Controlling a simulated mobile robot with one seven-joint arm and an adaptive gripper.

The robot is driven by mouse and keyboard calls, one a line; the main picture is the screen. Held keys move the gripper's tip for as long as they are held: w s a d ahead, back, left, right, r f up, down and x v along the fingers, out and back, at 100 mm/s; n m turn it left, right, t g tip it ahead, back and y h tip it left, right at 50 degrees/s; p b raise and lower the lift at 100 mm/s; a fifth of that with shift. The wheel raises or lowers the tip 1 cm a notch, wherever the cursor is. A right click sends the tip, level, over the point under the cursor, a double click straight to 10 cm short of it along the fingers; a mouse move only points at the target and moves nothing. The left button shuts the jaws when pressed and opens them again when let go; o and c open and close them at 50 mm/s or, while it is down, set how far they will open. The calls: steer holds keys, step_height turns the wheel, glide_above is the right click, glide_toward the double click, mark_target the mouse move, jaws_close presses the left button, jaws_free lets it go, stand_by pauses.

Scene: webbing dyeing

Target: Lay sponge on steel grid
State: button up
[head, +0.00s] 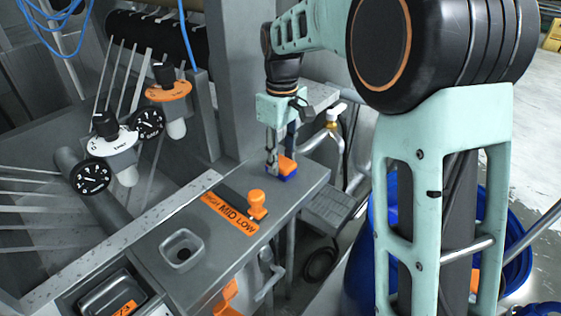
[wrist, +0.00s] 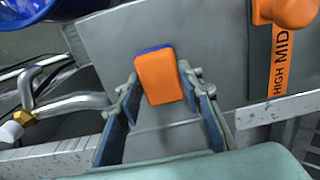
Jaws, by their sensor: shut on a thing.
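The sponge, orange on one side and blue on the other, shows in the head view (head: 288,166) at the far right end of the grey metal counter. My gripper (head: 280,163) points down with its fingers at the sponge. In the wrist view the sponge (wrist: 159,79) is between the two fingertips of my gripper (wrist: 161,82), and the gripper is shut on it. The sponge is at the counter top; I cannot tell whether it touches it. A grey ribbed metal platform (head: 329,207), perhaps the steel grid, is lower down, right of the counter.
An orange knob (head: 257,200) stands on the counter (head: 205,240) beside a HIGH MID LOW label (head: 231,214). A small square recess (head: 181,250) is nearer. Pipes with a brass fitting (head: 333,116) run behind the counter end. A blue barrel (head: 517,235) stands at right.

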steer(key=shift+f, duration=0.15)
steer(key=o, duration=1.1)
